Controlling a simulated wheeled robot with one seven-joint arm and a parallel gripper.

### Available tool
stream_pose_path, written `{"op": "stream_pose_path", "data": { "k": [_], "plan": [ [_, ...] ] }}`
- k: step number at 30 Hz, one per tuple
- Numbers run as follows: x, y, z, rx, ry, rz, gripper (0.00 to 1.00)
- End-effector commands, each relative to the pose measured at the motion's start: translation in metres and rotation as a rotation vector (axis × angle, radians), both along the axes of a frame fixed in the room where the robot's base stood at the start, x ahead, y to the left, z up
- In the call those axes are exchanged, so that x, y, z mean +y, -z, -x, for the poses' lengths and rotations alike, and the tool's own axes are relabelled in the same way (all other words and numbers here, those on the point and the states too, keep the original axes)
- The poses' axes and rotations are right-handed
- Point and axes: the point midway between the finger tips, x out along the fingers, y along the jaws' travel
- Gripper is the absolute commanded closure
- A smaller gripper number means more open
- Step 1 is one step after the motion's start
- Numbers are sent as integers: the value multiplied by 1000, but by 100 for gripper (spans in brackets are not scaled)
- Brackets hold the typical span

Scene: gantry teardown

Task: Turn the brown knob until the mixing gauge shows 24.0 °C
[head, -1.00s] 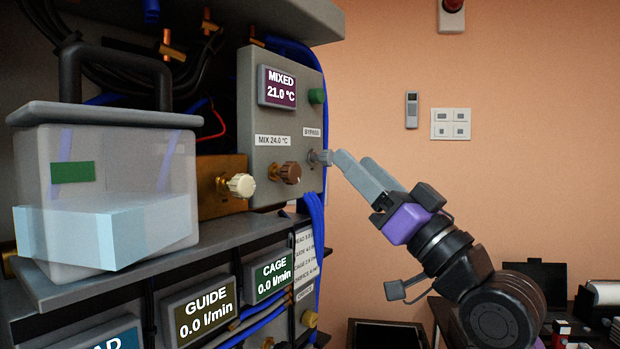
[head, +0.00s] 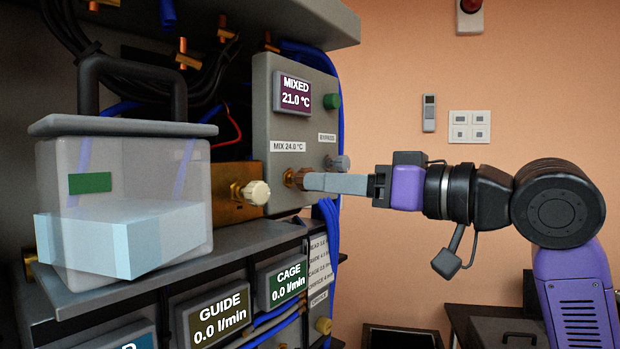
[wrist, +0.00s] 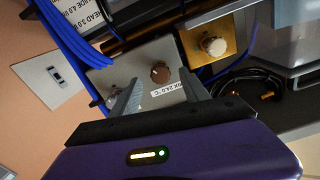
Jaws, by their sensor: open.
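The brown knob (head: 291,178) sits low on the grey mixing panel (head: 270,215), under a label reading MIX 24.0 °C. The mixing gauge (head: 293,92) above it reads MIXED 21.0 °C. My gripper (head: 308,182) points left at the knob, level with it, and its finger partly covers the knob in the head view. In the wrist view the brown knob (wrist: 160,73) shows between the tips of my open gripper (wrist: 158,80). I cannot tell whether the fingers touch it.
A cream knob (head: 256,193) on a brass block stands just left of the brown knob. A grey bypass knob (head: 341,163) lies close to its right. Blue hoses (head: 330,215) hang below the panel. A clear box (head: 130,165) sits on the left shelf.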

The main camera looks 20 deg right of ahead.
Motion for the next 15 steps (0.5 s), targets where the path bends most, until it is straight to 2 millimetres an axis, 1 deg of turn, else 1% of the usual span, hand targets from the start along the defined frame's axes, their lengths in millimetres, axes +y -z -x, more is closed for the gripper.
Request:
{"op": "stream_pose_path", "data": {
  "k": [1,6,10,15],
  "plan": [
    [4,-3,-7,2,-1,-1,46],
    [17,-2,-29,1,0,-2,46],
    [22,-2,-40,0,1,-1,46],
    [26,-1,-45,-2,1,-1,46]
  ]
}}
